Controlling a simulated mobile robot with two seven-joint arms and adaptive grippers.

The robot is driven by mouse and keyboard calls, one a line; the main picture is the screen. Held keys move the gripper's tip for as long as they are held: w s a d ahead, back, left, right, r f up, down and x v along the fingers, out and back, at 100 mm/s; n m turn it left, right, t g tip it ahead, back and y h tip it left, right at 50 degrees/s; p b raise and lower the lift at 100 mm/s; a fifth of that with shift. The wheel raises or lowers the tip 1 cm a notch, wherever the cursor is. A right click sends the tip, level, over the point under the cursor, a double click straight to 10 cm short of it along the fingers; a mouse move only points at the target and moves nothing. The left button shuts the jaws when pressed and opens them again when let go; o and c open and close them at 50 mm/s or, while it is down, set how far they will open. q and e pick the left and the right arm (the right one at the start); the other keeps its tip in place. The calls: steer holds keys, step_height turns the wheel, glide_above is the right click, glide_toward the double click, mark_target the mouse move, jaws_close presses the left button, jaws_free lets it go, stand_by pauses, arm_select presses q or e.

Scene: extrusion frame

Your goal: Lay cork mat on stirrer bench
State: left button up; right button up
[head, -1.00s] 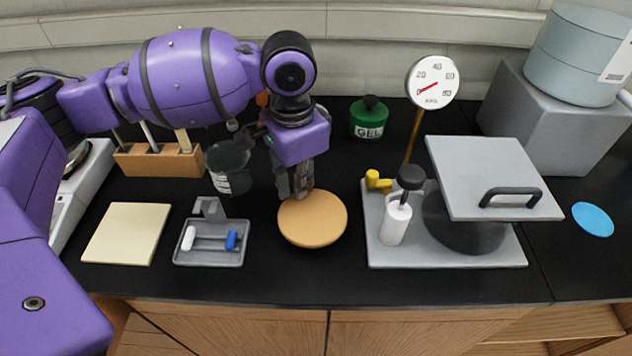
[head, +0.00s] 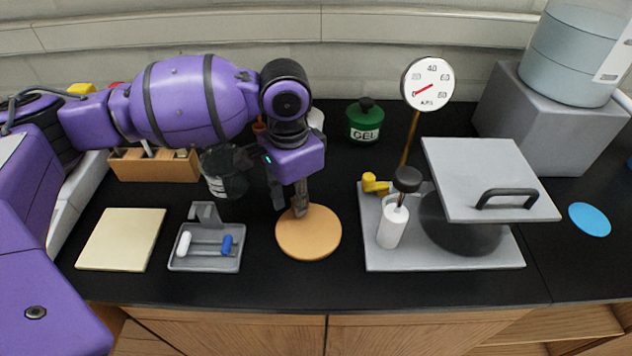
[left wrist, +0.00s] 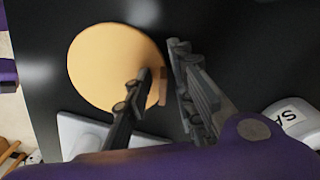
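The cork mat (head: 308,232) is a round tan disc. It lies flat on the black bench top (head: 300,284), between the small grey tray and the grey plate. It also shows in the left wrist view (left wrist: 108,62). My left gripper (head: 291,207) is at the mat's back edge, pointing down. In the left wrist view its fingers (left wrist: 162,60) stand apart, one over the mat and the other beyond its rim, with a small brown piece at the rim between them. My right gripper is out of view.
Left of the mat are a grey tray (head: 205,261) with a white and a blue piece, and a cream pad (head: 122,239). A dark beaker (head: 224,180) stands behind.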

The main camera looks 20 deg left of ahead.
arm_select(q)
steer(key=shift+s+f, duration=0.1)
step_height(320, 180, up, 12)
steer(key=p, duration=0.1)
steer(key=shift+r, duration=0.2)
steer(key=shift+a, duration=0.1)
